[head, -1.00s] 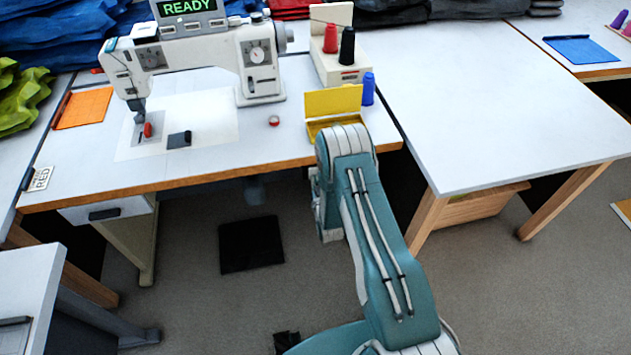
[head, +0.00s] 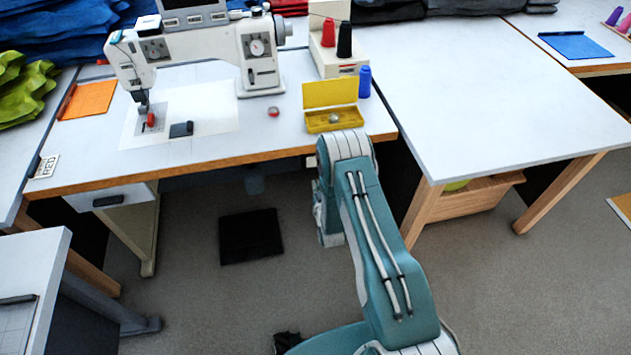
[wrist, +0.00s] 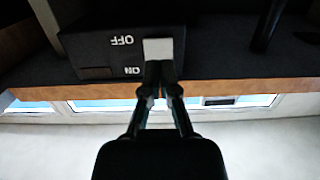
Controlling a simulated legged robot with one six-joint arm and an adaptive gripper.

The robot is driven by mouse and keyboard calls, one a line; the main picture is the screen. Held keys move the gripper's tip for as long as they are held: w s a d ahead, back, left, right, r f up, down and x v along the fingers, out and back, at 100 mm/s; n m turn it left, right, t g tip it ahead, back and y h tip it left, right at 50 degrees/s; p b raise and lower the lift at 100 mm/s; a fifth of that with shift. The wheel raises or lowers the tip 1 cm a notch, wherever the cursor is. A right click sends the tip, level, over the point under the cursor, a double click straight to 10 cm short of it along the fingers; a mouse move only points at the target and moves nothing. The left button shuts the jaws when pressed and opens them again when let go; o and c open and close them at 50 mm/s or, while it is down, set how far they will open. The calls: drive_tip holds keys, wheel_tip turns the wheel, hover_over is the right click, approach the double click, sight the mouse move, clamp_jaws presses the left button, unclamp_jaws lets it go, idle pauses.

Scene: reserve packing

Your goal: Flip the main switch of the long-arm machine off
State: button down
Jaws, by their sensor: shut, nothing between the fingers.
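The long-arm machine (head: 200,48) is a white sewing machine on the table in the head view. The top of its display unit (head: 190,18) is cut by the frame edge, and no green lettering shows. In the wrist view a dark switch box (wrist: 90,52) sits under the table edge, its OFF and ON labels upside down. Its pale switch piece (wrist: 158,50) stands beside OFF. My gripper (wrist: 158,82) is shut and empty, its fingertips at the lower edge of that piece; contact is unclear. In the head view my arm hides the gripper.
The wooden table edge (wrist: 220,86) runs close by my fingers. On the table are a yellow box (head: 330,118), a blue spool (head: 364,82) and a thread stand (head: 335,60). A black pedal (head: 250,236) lies on the floor. The right table (head: 490,90) is mostly bare.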

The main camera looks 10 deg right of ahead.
drive_tip(key=s+f, duration=0.1)
drive_tip(key=s, duration=0.7)
drive_tip(key=shift+w, duration=0.15)
drive_tip(key=w+r+g, duration=0.2)
drive_tip(key=w+r, duration=0.1)
drive_tip(key=r, duration=0.8)
drive_tip(key=w+r+g, duration=0.2)
drive_tip(key=w+r, duration=0.1)
drive_tip(key=r, duration=0.8)
drive_tip(key=s+r+g, duration=0.3)
drive_tip(key=s+r, duration=0.5)
drive_tip(key=r, duration=0.5)
drive_tip(key=s+r+g, duration=0.2)
drive_tip(key=s+r, duration=0.2)
drive_tip(key=s, duration=0.9)
drive_tip(key=s+r+g, duration=0.2)
drive_tip(key=s+r, duration=0.3)
drive_tip(key=s, duration=0.8)
